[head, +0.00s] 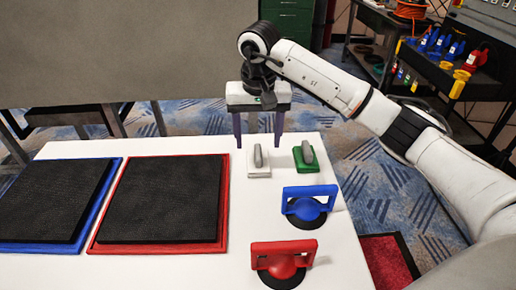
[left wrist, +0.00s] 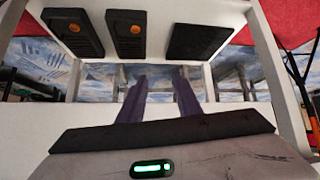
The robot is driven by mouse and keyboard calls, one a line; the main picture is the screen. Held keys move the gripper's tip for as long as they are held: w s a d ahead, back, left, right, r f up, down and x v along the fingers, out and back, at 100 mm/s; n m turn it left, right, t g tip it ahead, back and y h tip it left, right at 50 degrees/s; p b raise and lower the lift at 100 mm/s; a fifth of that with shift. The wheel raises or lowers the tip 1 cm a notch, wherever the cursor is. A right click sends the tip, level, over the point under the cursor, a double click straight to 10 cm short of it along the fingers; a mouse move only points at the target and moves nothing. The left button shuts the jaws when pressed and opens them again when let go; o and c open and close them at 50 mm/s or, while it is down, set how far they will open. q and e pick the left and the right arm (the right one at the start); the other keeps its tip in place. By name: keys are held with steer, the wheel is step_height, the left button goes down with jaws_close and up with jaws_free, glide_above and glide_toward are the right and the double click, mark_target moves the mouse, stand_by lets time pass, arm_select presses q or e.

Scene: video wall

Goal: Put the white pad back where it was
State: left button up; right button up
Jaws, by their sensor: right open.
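The white pad (head: 259,168) with its grey upright handle stands on the white table (head: 240,275), toward the far edge and left of the green pad (head: 305,160). My right gripper (head: 259,146) points down right over the white pad. Its two dark fingers are apart, one to each side of the grey handle, and it is open. I cannot tell whether the fingers touch the pad. My left gripper (left wrist: 159,82) shows only in the left wrist view, with its two fingers apart and nothing between them.
A blue suction cup (head: 309,192) and a red suction cup (head: 284,256) stand nearer on the table. Black panels in a blue frame (head: 114,170) and a red frame (head: 222,205) lie to the left. A grey panel (head: 120,50) rises behind. A tool cart (head: 460,75) stands at right.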

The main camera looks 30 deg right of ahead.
mark_target(258, 156)
step_height(258, 156, up, 7)
steer(key=shift+s+a+f, duration=0.15)
steer(key=shift+s+f, duration=0.05)
steer(key=shift+s, duration=0.2)
